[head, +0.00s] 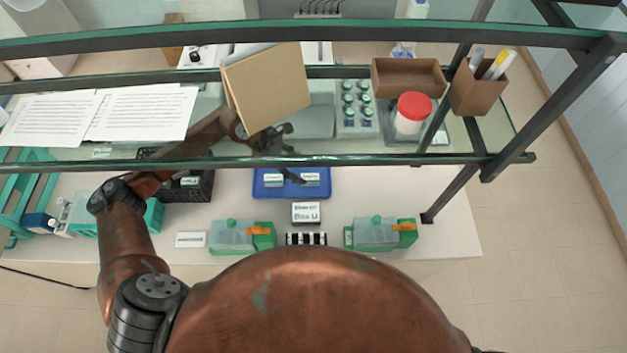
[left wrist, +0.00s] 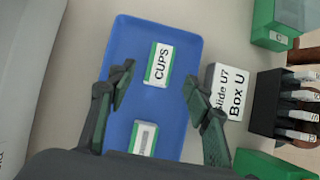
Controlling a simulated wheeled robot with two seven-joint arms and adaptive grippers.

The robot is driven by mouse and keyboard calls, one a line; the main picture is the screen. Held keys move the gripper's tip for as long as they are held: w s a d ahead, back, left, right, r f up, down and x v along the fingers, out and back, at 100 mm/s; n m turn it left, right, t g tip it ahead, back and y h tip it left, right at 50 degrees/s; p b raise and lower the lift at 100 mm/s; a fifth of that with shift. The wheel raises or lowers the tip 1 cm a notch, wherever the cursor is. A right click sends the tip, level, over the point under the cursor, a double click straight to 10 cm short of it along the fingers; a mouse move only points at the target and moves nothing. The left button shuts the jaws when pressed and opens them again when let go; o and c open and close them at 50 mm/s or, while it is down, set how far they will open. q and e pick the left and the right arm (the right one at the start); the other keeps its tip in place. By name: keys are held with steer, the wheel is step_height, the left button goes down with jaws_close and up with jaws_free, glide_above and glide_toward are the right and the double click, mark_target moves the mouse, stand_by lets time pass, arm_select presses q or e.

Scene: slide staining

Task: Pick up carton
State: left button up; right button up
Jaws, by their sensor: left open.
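A small white-and-green carton marked CUPS (left wrist: 159,64) lies on a blue tray (left wrist: 190,52). A second small white-and-green carton (left wrist: 143,139) lies on the same tray, partly hidden by my gripper's base. In the head view the two cartons are at the tray's right (head: 311,179) and left (head: 273,180). My left gripper (left wrist: 158,90) is open over the tray, its fingers apart on either side, with the CUPS carton just ahead of the gap. Nothing is between the fingers. In the head view the left gripper (head: 284,153) shows partly through the glass shelf. My right gripper is not seen.
A white box marked Box U (head: 305,213) stands close in front of the tray. A black slide rack (head: 305,239) and two green-and-clear containers (head: 240,235) (head: 376,233) are nearer. A black crate (head: 187,187) is left of the tray. The glass shelf's edge (head: 340,161) crosses above the arm.

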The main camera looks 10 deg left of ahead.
mark_target(309, 176)
arm_select(q)
steer(key=p+x, duration=0.1)
steer(key=x, duration=0.5)
steer(key=shift+d+f, duration=0.15)
steer(key=shift+d, duration=0.15)
steer(key=shift+c, duration=0.4)
steer(key=c, duration=1)
steer(key=shift+c, duration=0.2)
